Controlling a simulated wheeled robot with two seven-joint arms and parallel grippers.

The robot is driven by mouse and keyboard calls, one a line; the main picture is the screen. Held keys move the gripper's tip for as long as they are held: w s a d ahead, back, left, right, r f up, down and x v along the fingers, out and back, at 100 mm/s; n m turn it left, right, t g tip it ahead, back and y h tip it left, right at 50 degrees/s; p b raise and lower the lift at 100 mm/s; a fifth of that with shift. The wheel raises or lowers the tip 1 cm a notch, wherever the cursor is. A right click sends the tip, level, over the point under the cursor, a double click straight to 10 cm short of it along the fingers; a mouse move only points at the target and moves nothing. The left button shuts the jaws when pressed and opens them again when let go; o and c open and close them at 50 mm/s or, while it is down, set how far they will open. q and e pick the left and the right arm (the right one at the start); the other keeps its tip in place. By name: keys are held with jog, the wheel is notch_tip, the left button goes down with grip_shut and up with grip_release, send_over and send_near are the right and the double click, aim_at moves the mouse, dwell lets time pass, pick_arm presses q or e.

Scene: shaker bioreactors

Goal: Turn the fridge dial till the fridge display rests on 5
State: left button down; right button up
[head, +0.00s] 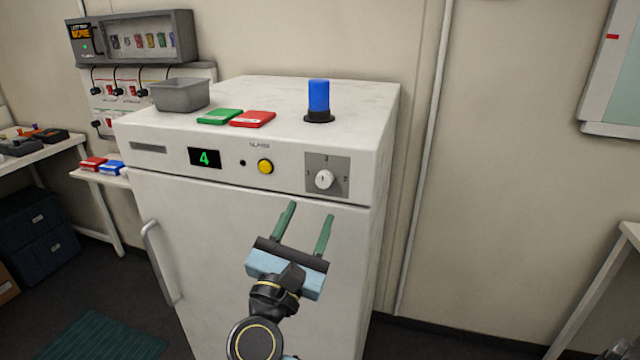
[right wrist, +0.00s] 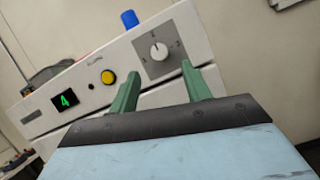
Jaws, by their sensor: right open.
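The fridge (head: 250,250) is a white cabinet with a control panel along its top front. Its display (head: 205,158) shows a green 4, also visible in the right wrist view (right wrist: 65,99). The dial (head: 324,179) is a white round knob on a grey square plate at the panel's right; it also shows in the right wrist view (right wrist: 159,52). My right gripper (head: 309,228) is open and empty, its green fingers apart, below and slightly left of the dial. In the right wrist view its fingertips (right wrist: 160,76) point toward the dial without touching it. My left gripper is out of view.
A yellow button (head: 265,167) sits between display and dial. On the fridge top are a grey bin (head: 180,95), a green case (head: 220,116), a red case (head: 252,119) and a blue beacon (head: 319,97). A door handle (head: 160,262) juts out at left. Floor right of the fridge is clear.

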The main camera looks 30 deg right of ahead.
aim_at(323, 185)
jog(key=p+x, duration=0.1)
jog(key=x, duration=0.6)
jog(key=c, duration=1)
jog(key=shift+p, duration=0.35)
